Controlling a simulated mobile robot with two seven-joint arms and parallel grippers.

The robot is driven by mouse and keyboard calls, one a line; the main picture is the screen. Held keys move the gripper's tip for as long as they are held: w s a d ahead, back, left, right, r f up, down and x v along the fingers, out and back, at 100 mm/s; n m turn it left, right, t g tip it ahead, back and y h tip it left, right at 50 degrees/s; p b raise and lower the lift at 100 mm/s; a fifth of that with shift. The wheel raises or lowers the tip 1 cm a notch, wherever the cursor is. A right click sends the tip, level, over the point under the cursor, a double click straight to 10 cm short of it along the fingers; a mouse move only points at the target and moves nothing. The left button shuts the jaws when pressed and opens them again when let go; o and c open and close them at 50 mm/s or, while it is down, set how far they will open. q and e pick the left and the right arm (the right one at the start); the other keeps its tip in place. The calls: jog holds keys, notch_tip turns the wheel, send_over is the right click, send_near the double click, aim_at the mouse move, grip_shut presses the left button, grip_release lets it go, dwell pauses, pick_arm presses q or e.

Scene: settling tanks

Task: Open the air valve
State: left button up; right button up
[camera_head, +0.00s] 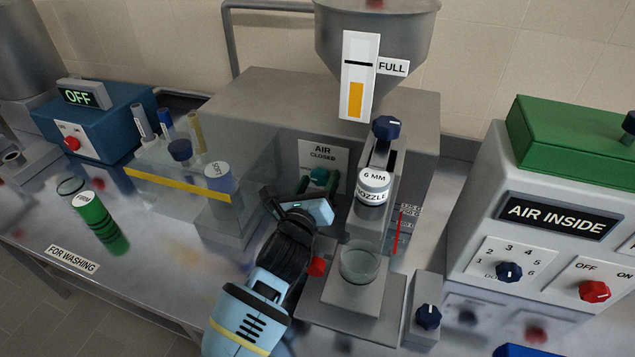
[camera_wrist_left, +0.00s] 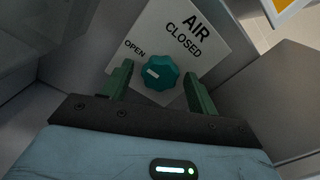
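The air valve is a teal knob (camera_wrist_left: 160,72) with a white mark on its left side in the left wrist view. It sits on a white plate (camera_wrist_left: 205,38) reading AIR CLOSED, with OPEN printed at its left. In the head view the knob (camera_head: 319,176) is partly hidden behind my left gripper (camera_head: 314,190). In the left wrist view, the green fingers of my left gripper (camera_wrist_left: 158,71) are apart, with their tips on either side of the knob. I cannot tell if they touch it. My right gripper is not in view.
A clear box (camera_head: 185,188) with a yellow stripe stands left of the valve. At the right are the nozzle column (camera_head: 374,188), a glass dish (camera_head: 360,262) on a stand, and a grey machine (camera_head: 490,215) labelled AIR INSIDE. A green-filled tube (camera_head: 100,225) is at the left.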

pick_arm(q)
jog(key=shift+s, duration=0.1)
jog(key=v, duration=0.7)
jog(key=shift+s+a, duration=0.15)
jog(key=shift+s, duration=0.15)
dwell(0.5)
